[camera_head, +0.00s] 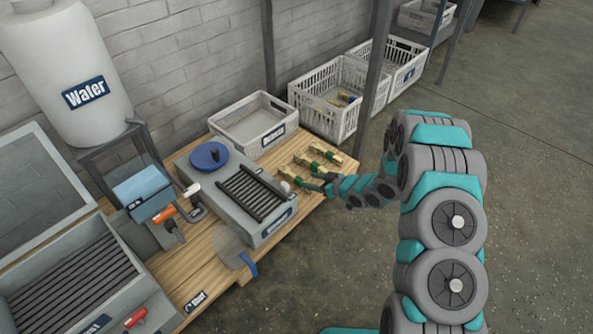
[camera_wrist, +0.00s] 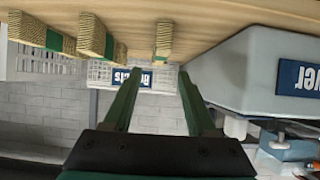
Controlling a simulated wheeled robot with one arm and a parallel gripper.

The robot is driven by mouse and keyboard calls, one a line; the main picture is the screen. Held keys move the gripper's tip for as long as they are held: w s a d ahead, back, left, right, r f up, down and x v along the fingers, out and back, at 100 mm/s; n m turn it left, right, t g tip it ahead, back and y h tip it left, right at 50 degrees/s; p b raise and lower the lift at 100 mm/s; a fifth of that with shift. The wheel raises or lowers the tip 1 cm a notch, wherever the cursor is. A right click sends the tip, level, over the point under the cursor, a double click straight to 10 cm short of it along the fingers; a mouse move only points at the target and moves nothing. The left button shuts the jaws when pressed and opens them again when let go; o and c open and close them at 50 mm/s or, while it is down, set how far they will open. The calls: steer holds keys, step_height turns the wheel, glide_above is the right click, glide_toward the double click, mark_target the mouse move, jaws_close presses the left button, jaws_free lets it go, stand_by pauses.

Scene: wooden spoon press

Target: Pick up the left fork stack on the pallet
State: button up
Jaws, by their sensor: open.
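Three fork stacks of pale wood with green bands lie on the wooden pallet (camera_head: 335,186). In the wrist view, which is upside down, the left fork stack (camera_wrist: 163,42) is the one nearest the grey machine. The middle stack (camera_wrist: 95,38) and the far stack (camera_wrist: 38,33) lie off to that picture's left. My gripper (camera_wrist: 160,78) is open and empty, its two green fingers pointing toward the left stack, apart from it. In the head view my gripper (camera_head: 306,183) is beside the stacks, close to the machine, and partly hides that area.
The grey machine (camera_head: 268,231) with a dark ribbed top and a blue round lid (camera_head: 210,156) stands left of the stacks. An empty grey crate (camera_head: 247,124) stands behind them. White crates (camera_head: 325,115) stand at the wall behind a metal post (camera_head: 372,80). Open floor lies right.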

mark_target(298, 178)
steer(key=shift+x, duration=1.15)
steer(key=b+x, duration=0.1)
steer(key=x, duration=0.4)
steer(key=shift+w+a+f, duration=0.1)
steer(key=shift+a+f, duration=0.15)
steer(key=shift+f, duration=0.1)
jaws_close()
